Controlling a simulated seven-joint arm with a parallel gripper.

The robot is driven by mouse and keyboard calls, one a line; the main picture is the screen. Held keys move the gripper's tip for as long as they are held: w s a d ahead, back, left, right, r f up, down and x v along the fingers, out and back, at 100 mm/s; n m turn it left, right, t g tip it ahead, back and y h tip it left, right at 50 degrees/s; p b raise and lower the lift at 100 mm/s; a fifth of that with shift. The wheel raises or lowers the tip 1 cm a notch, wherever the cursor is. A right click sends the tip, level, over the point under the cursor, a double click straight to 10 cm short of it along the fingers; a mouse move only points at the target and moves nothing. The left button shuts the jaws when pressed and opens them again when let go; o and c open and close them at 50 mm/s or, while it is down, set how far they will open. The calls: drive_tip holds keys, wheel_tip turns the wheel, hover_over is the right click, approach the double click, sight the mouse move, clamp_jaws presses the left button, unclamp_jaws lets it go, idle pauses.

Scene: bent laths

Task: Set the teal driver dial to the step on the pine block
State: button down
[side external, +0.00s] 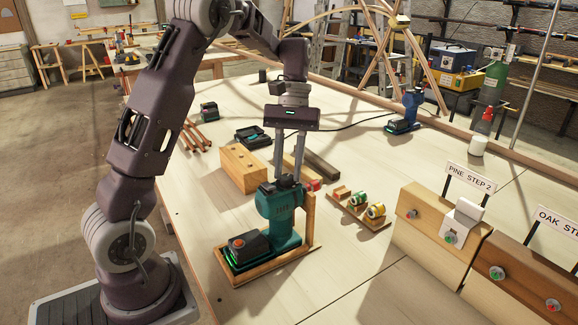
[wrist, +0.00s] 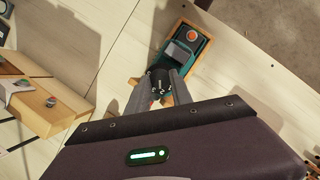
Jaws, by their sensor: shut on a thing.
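The teal driver (side external: 281,208) stands upright in a wooden cradle (side external: 310,222), its black battery base with an orange button at the front left. My gripper (side external: 287,178) points down over the driver's top, its fingers shut on the dark dial (wrist: 158,79) there. The teal driver also shows in the wrist view (wrist: 188,50). The pine block (side external: 425,235) stands at the right, with a white bracket on it. Its sign (side external: 470,178) reads PINE STEP 2.
An oak block (side external: 520,280) with a partly cut-off sign stands right of the pine one. A small rack with yellow and green pieces (side external: 376,211) lies between driver and pine block. A drilled wooden block (side external: 243,167) stands behind the driver. A blue driver (side external: 408,112) stands farther back.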

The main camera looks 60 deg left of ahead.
drive_tip(key=shift+n, duration=0.5)
drive_tip(key=c, duration=1.4)
unclamp_jaws()
drive_tip(key=v, duration=0.7)
drive_tip(key=shift+s+a, duration=0.1)
